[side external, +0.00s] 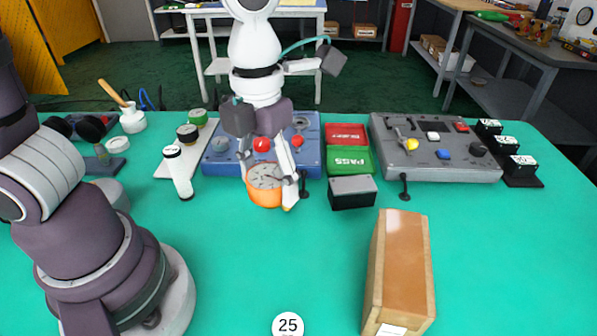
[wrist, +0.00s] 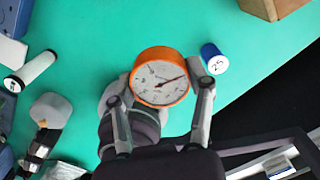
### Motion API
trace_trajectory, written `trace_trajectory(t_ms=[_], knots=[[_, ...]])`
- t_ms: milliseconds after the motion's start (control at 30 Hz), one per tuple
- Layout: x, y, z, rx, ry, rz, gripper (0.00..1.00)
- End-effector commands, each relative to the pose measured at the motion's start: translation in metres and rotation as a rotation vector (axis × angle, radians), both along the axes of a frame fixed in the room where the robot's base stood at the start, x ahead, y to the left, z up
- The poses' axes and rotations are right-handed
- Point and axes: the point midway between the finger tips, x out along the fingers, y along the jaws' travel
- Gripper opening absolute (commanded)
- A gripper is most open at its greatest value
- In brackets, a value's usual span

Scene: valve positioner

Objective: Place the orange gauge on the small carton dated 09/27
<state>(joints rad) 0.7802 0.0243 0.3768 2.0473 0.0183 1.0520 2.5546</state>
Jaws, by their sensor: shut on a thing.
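The orange gauge (side external: 263,196) has a round pale dial facing up. My gripper (side external: 268,186) is shut on it, one finger on each side, above the green table. In the wrist view the gauge (wrist: 160,77) sits between the two fingers of my gripper (wrist: 163,100), its dial and dark needle showing. A brown carton (side external: 402,262) stands at the front right of the gauge, apart from it, with a white label at its lower front edge. I cannot read a date on it. A corner of a brown carton (wrist: 268,7) shows in the wrist view.
A cylinder marked 25 (side external: 288,325) stands at the front edge. A dark grey box (side external: 352,192), red and green trays (side external: 348,160), a grey control panel (side external: 436,160) and a blue panel (side external: 215,165) lie behind. A white cylinder (side external: 178,172) is left. Table between gauge and carton is clear.

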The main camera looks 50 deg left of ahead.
Motion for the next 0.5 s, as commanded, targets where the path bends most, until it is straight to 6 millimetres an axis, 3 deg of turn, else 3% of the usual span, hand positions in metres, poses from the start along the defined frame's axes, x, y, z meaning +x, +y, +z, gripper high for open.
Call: trace_trajectory(t_ms=[100,267,367,500], knots=[[-0.035,-0.022,-0.001,0.001,0.007,-0.195,0.13],[-0.060,-0.030,-0.004,0.008,0.013,-0.336,0.13],[-0.060,-0.036,-0.005,0.012,0.016,-0.362,0.13],[-0.036,-0.057,-0.009,0.018,0.015,-0.362,0.13]])
